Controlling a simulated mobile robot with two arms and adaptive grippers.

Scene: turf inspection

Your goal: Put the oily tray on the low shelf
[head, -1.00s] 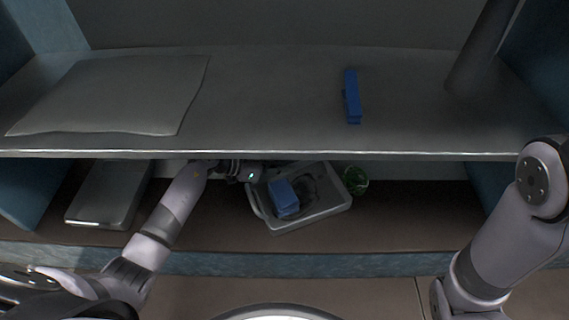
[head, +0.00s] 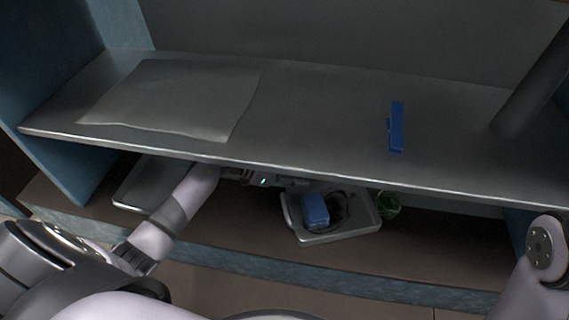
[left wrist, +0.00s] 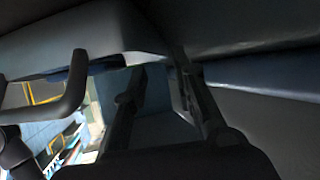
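The oily tray (head: 345,238) is a pale grey tray with a dark patch inside and a handle at its left end. It rests on the low shelf (head: 230,228), under the upper board, with a blue block (head: 316,210) in it. My left gripper (head: 292,184) is under the upper board by the tray's back left corner; the board's edge partly hides it. In the left wrist view its dark fingers (left wrist: 160,90) stand apart with nothing clearly between them. A pale body with a dark handle (left wrist: 72,95), perhaps the tray, fills the upper left there. My right gripper is out of view.
A green item (head: 389,206) lies just right of the tray. A flat grey metal case (head: 148,184) lies at the low shelf's left. The upper board (head: 310,130) overhangs, carrying a grey mat (head: 180,98) and a blue tool (head: 396,127). A dark post (head: 535,80) stands at right.

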